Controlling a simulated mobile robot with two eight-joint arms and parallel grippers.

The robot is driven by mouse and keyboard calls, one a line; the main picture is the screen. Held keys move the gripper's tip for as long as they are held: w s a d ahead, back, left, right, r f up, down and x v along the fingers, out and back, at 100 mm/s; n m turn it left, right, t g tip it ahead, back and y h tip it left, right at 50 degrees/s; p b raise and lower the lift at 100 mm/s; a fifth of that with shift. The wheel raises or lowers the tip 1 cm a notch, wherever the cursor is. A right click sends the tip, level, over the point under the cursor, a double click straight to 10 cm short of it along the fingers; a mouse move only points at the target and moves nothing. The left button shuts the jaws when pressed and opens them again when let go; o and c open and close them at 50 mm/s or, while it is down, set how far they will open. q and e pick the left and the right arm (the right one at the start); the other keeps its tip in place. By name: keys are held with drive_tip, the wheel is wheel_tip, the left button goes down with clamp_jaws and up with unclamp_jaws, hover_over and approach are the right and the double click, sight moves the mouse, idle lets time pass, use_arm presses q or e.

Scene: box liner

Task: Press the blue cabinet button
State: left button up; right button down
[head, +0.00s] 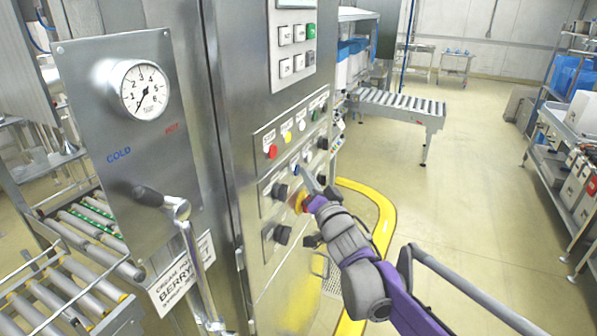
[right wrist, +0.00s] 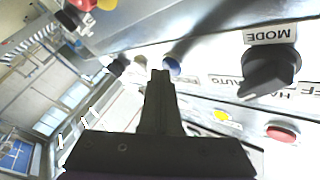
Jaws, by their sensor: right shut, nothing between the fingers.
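The blue button (head: 294,168) is small and sits in the second row of controls on the steel cabinet front (head: 262,225). In the head view it is just left of my right gripper's tips. In the right wrist view a blue button (right wrist: 173,68) shows just right of the fingertips, partly hidden by them. My right gripper (head: 307,174) is shut and empty, pointing at the panel; its two dark fingers lie together in the right wrist view (right wrist: 161,76). I cannot tell whether the tips touch the panel. My left gripper is not in view.
A red button (head: 272,152) and a yellow button (head: 287,137) are in the row above. A black knob (head: 280,191) is left of the blue button; the MODE knob (right wrist: 270,72) shows in the wrist view. A yellow-ringed stop button (head: 300,202) is below.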

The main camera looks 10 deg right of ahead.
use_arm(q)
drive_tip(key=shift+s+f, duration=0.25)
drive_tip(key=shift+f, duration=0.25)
use_arm(e)
drive_tip(key=shift+s+d, duration=0.45)
drive_tip(key=shift+d, duration=0.05)
drive_tip(key=shift+w, duration=0.1)
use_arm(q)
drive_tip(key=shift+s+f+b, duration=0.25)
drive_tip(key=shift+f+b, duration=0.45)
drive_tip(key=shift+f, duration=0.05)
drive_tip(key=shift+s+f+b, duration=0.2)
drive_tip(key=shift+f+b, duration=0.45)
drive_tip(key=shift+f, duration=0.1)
use_arm(e)
drive_tip(key=shift+s+d, duration=0.75)
drive_tip(key=shift+d, duration=0.3)
drive_tip(key=shift+s+d, duration=0.7)
drive_tip(key=shift+d, duration=0.35)
